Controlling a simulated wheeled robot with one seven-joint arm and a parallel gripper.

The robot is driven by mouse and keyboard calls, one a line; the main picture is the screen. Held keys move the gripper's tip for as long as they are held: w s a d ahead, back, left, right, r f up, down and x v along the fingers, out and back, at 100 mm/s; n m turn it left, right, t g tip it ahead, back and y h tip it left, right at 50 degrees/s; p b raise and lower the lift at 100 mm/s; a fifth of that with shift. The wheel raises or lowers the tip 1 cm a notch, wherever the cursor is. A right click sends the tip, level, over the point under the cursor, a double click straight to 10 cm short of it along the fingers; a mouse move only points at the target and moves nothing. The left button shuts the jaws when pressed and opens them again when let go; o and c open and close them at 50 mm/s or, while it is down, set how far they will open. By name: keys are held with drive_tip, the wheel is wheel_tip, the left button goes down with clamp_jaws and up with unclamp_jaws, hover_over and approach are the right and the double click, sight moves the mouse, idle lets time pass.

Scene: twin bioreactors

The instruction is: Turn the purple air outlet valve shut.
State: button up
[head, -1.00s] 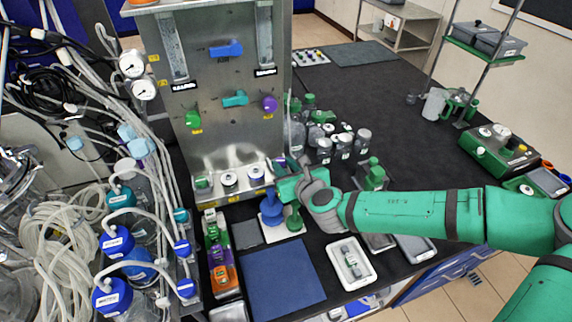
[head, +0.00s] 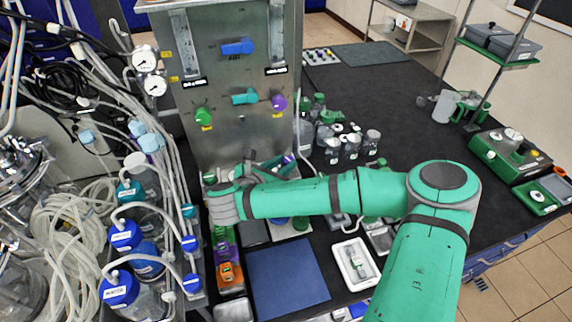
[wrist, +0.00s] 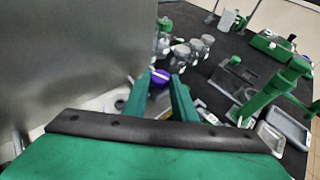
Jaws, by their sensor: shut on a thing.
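A purple valve knob shows between my gripper's (wrist: 160,85) green fingertips in the wrist view (wrist: 160,76). In the head view my gripper (head: 284,163) is low at the front of the metal panel, and a bit of purple (head: 288,158) shows at its fingertips. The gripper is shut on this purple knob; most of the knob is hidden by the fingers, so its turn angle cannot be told. Another purple knob (head: 279,103) sits higher on the panel, apart from the gripper.
The metal panel (head: 230,75) also carries a green knob (head: 203,116), a teal handle (head: 245,97) and a blue handle (head: 236,47). Several bottles (head: 350,145) stand right of it. Tubing and blue-capped bottles (head: 125,235) crowd the left. The blue mat (head: 287,280) is clear.

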drive_tip(key=shift+w+a+m+g+h, duration=0.2)
drive_tip(key=shift+m+g+h, duration=0.5)
drive_tip(key=shift+m+h, duration=0.35)
drive_tip(key=shift+w+a+m+g+h, duration=0.2)
drive_tip(key=shift+m+g+h, duration=0.5)
drive_tip(key=shift+m+h, duration=0.3)
drive_tip(key=shift+r+m, duration=0.1)
drive_tip(key=shift+m, duration=0.15)
drive_tip(key=o, duration=1)
drive_tip(key=shift+o, duration=0.2)
drive_tip(key=v, duration=1)
drive_tip(key=shift+a+r, duration=0.15)
drive_tip(key=shift+a, duration=0.15)
drive_tip(key=shift+s, duration=0.1)
